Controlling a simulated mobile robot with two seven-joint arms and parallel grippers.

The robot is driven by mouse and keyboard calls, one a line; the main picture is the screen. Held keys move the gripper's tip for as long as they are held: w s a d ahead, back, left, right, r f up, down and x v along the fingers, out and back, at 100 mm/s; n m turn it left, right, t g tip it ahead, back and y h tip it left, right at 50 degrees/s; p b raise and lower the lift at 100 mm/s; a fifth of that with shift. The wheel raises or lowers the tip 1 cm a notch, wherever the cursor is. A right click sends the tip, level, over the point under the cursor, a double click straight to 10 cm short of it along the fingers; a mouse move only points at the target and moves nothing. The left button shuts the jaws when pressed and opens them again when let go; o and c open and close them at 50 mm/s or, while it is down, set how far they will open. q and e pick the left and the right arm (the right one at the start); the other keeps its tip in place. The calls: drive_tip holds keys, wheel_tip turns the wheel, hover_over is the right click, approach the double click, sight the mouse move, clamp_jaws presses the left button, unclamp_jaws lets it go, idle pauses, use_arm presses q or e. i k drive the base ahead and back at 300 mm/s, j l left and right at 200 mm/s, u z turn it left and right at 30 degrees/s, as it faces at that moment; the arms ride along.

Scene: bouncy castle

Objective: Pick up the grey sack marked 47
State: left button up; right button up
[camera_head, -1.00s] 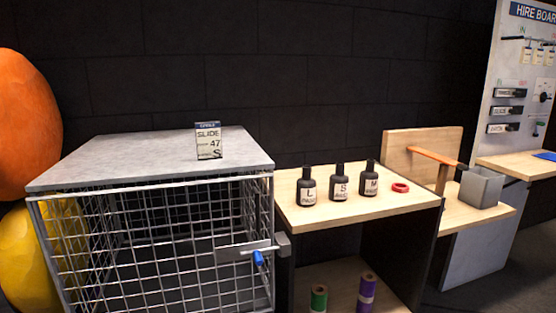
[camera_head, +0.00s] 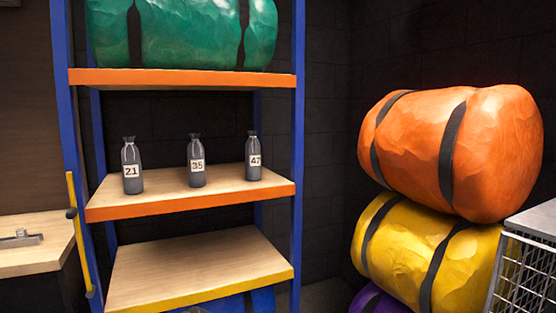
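The grey sack marked 47 (camera_head: 254,157) stands upright at the right end of the rack's middle wooden shelf (camera_head: 230,192). It has a tied neck and a white label. The grey sack marked 35 (camera_head: 197,162) stands to its left on the same shelf. The grey sack marked 21 (camera_head: 132,167) stands further left. The three sacks are apart from each other. Neither of my grippers is in view.
The rack has blue posts (camera_head: 298,100) at the shelf corners. A green bundle (camera_head: 185,35) lies on the shelf above. An orange bundle (camera_head: 455,150) rests on a yellow one (camera_head: 425,255) at right, beside a wire cage (camera_head: 525,270). A lower shelf (camera_head: 195,270) is bare.

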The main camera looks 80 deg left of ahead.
sight(253, 162)
drive_tip(key=u, duration=2.75)
